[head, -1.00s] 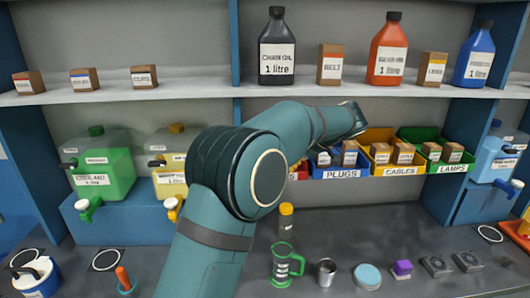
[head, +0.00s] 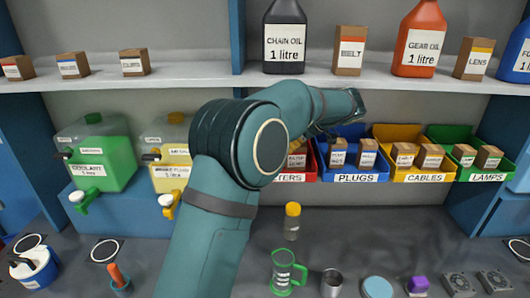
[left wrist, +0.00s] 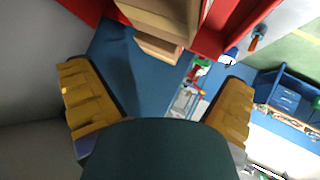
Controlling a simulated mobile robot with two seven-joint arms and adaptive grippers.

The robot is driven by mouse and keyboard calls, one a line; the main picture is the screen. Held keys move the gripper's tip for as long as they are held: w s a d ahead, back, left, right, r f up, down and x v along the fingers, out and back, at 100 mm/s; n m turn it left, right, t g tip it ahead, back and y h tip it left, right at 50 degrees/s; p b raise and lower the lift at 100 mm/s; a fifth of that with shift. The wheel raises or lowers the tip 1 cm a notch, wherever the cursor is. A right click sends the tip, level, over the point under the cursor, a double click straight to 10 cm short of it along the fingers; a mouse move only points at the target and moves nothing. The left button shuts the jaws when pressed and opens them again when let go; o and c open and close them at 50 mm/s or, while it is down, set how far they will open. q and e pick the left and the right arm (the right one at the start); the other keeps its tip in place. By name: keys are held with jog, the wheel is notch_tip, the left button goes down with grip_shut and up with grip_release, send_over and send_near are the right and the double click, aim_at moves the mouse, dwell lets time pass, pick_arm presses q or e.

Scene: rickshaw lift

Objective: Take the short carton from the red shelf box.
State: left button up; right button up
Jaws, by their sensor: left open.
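The red shelf box (head: 308,176) stands in the row of boxes under the shelf, its left part hidden behind my left arm. A brown carton (head: 297,161) with a white label shows in it. In the left wrist view the red box (left wrist: 232,28) is at the top, with cardboard-coloured carton surfaces (left wrist: 157,47) beside its red wall. I cannot tell which carton is the short one. My left gripper (left wrist: 156,73) is open, its yellow fingers apart and empty, with the cartons ahead of its gap. My right gripper is not in view.
The blue plugs box (head: 355,178), yellow cables box (head: 418,178) and green lamps box (head: 487,177) continue the row to the right. The shelf (head: 200,77) with bottles and cartons runs above.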

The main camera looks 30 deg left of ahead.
pick_arm(q)
jog(key=shift+x, duration=2.95)
jog(key=shift+d, duration=0.1)
jog(key=c, duration=1.5)
